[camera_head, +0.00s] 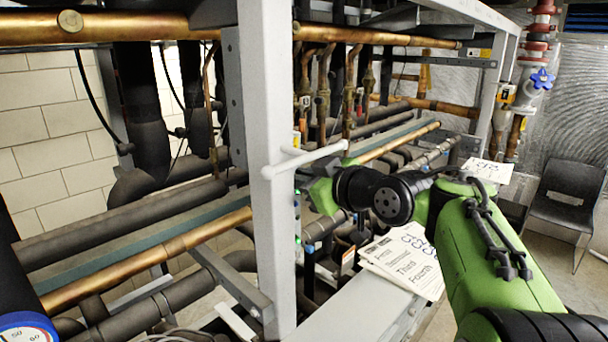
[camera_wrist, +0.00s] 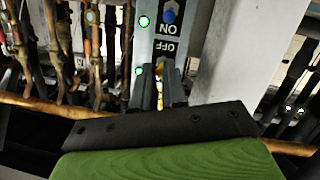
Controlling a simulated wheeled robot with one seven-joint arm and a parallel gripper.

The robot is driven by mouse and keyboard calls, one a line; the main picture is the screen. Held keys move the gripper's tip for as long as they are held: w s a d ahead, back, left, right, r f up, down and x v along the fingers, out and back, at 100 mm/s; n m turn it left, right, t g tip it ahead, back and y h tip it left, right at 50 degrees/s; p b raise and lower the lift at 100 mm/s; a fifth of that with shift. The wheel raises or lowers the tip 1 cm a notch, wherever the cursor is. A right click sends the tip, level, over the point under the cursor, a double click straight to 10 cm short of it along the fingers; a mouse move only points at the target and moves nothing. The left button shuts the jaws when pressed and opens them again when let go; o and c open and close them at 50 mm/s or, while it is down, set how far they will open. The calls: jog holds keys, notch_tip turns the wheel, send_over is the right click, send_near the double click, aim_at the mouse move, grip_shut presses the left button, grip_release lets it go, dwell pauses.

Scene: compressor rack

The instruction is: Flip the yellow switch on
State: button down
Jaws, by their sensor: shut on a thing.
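In the wrist view, a grey panel (camera_wrist: 193,48) carries ON and OFF labels that appear upside down. The yellow switch (camera_wrist: 160,66) shows as a small yellow patch just below the OFF label. My gripper (camera_wrist: 164,72) is at the panel, with its two dark fingers on either side of the yellow part, shut on it. The fingers hide most of the switch. In the head view, my green wrist is beside the white upright post, and the fingertips and the switch cannot be made out.
A white post (camera_head: 268,170) with a crossbar (camera_head: 305,159) stands close to my wrist. Copper pipes (camera_head: 150,258) run behind. Printed sheets (camera_head: 403,262) lie below my arm.

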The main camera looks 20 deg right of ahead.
jog(key=c, duration=1.2)
grip_release()
jog(key=b+v, duration=0.1)
jog(key=v, duration=1.5)
jog(key=shift+a, duration=0.1)
jog(key=shift+w+f, duration=0.1)
